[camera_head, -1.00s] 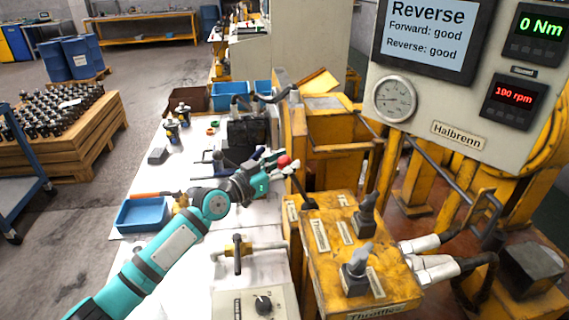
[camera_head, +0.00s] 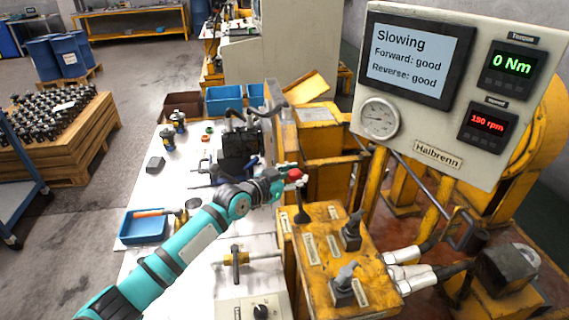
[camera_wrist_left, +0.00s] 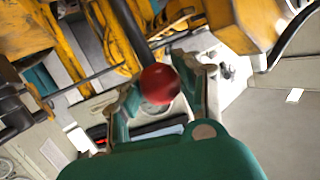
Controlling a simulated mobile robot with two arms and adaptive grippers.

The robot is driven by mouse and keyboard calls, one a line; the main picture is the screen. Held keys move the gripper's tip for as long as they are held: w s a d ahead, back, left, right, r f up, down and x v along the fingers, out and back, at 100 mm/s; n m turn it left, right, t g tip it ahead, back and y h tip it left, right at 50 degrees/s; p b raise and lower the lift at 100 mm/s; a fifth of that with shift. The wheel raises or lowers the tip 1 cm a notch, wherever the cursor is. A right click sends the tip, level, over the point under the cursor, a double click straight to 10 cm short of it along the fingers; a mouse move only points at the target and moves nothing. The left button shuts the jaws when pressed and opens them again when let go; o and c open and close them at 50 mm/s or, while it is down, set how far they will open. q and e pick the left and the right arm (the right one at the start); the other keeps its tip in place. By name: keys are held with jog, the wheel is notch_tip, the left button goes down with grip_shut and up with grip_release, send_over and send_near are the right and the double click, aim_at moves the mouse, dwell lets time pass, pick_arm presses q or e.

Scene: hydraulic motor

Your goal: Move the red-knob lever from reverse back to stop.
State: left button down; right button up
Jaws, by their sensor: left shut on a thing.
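The red-knob lever (camera_head: 301,205) rises from the yellow control box (camera_head: 322,250) and stands near upright, its red knob (camera_head: 295,175) on top. My left gripper (camera_head: 288,178) is at the knob, coming in from the left, and is shut on it. In the left wrist view the red knob (camera_wrist_left: 160,84) sits between the two fingers, with the dark lever shaft (camera_wrist_left: 128,30) running up from it. The display screen (camera_head: 416,56) reads "Slowing", with "Forward: good" and "Reverse: good" under it. My right gripper is not in view.
A gauge (camera_head: 380,118) and red and green readouts are on the panel. A blue tray (camera_head: 140,232) and small parts lie on the white bench at left.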

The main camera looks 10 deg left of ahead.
pick_arm(q)
jog(key=shift+w+d+r+m+g+y+p, duration=0.15)
jog(key=shift+w+d+r+g+y+p, duration=0.05)
jog(key=shift+d+p, duration=0.3)
jog(key=shift+w+d+r+m+g+y+p, duration=0.2)
jog(key=shift+d+p, duration=0.15)
jog(key=shift+d, duration=0.15)
jog(key=shift+w+d+f, duration=0.1)
jog(key=shift+d+f, duration=0.15)
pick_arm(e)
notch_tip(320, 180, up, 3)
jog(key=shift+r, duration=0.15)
pick_arm(q)
jog(key=c, duration=0.8)
grip_release()
jog(key=shift+s+a, duration=0.15)
jog(key=shift+s, duration=0.05)
jog(key=v, duration=1.1)
jog(key=shift+s+r, duration=0.2)
jog(key=shift+s, duration=0.05)
